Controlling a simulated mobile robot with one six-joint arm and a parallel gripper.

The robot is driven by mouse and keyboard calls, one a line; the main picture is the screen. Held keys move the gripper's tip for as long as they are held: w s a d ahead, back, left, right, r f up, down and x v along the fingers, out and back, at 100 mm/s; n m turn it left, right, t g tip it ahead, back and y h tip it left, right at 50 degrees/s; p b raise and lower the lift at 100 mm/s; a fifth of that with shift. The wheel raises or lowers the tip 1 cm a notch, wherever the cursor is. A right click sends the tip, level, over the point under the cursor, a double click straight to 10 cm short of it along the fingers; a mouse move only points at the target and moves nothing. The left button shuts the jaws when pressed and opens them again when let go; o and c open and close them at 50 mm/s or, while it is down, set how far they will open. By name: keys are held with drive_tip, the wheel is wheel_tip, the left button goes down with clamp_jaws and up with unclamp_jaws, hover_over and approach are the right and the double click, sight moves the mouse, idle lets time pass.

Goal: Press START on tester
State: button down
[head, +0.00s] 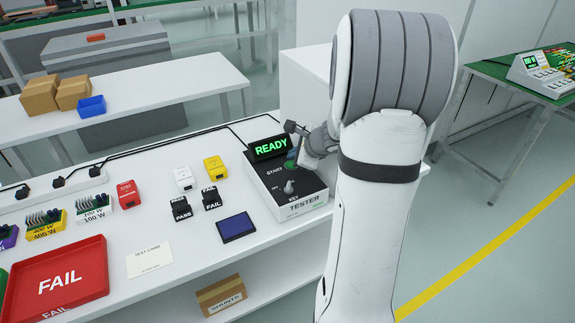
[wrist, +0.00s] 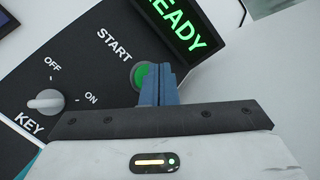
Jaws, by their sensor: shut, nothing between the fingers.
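The tester (head: 303,205) stands on the white bench. Its display (head: 271,147) reads READY in green, and part of it shows in the wrist view (wrist: 185,20). The green START button (wrist: 142,76) sits below the display beside the START label; it also shows in the head view (head: 290,166). The key switch (wrist: 46,101) points toward ON. My gripper (wrist: 158,72) is shut and empty, its blue fingertips right at the START button and covering its right part. I cannot tell whether they touch it. In the head view the gripper (head: 293,154) is partly hidden by my arm.
Left of the tester lie a dark blue pad (head: 236,227), PASS and FAIL blocks (head: 181,208), white (head: 184,178), yellow (head: 215,167) and red (head: 129,194) units, a test card (head: 149,259) and a red FAIL tray (head: 95,275). Cables run along the bench's back.

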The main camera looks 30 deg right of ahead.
drive_tip(key=shift+f+b, duration=0.45)
drive_tip(key=shift+b, duration=0.1)
drive_tip(key=shift+f+b, duration=0.35)
drive_tip(key=shift+b, duration=0.05)
idle(0.5)
drive_tip(key=shift+r, duration=0.15)
drive_tip(key=shift+r+p, duration=0.6)
drive_tip(key=shift+r, duration=0.05)
drive_tip(key=shift+r, duration=0.1)
wheel_tip(320, 180, up, 5)
drive_tip(key=p, duration=0.4)
idle(0.9)
